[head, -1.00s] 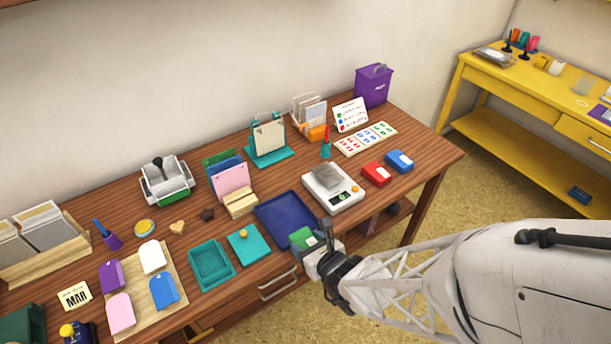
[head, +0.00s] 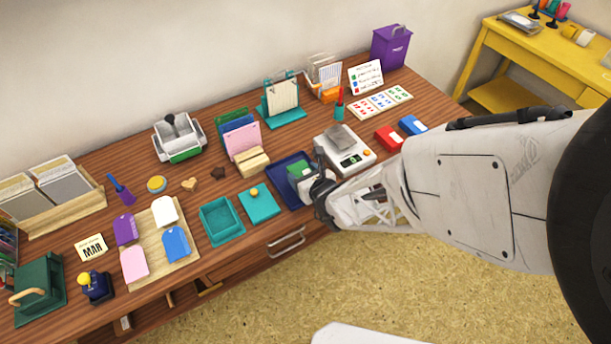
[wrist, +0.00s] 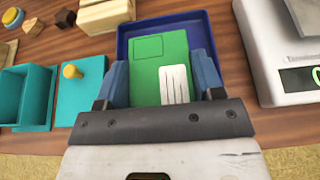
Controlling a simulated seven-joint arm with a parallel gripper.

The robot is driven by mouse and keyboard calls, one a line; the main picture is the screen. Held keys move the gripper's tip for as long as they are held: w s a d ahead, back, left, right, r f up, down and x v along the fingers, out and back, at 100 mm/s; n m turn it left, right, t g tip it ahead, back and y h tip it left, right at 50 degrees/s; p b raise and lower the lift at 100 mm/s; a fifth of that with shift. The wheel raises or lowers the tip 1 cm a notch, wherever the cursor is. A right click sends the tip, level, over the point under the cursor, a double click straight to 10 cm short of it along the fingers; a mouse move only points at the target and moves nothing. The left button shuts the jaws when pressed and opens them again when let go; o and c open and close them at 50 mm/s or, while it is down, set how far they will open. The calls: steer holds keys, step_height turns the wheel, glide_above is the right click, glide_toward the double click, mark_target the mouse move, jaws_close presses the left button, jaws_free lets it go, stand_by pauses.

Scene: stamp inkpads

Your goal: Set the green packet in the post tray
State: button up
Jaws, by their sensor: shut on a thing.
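The green packet (head: 297,169) is flat, with a white label, and fills the space between my fingers in the wrist view (wrist: 146,72). My gripper (wrist: 160,74) is shut on it by its left and right sides. The dark blue tray (head: 274,179) lies on the wooden table near its front edge. In the wrist view the packet overlaps the tray (wrist: 121,38), whose far part and side rims show around it. The tray's near side is hidden by the packet and my gripper. I cannot tell whether the packet touches the tray floor.
A white scale (head: 357,158) stands close to the right of the tray. An open drawer handle (head: 287,240) is below the table edge.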

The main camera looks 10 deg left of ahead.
steer(key=shift+f, duration=0.1)
steer(key=shift+f, duration=1.65)
steer(key=shift+f, duration=0.15)
steer(key=o, duration=1.1)
steer(key=shift+c, duration=0.2)
steer(key=v, duration=1.2)
steer(key=shift+r, duration=0.3)
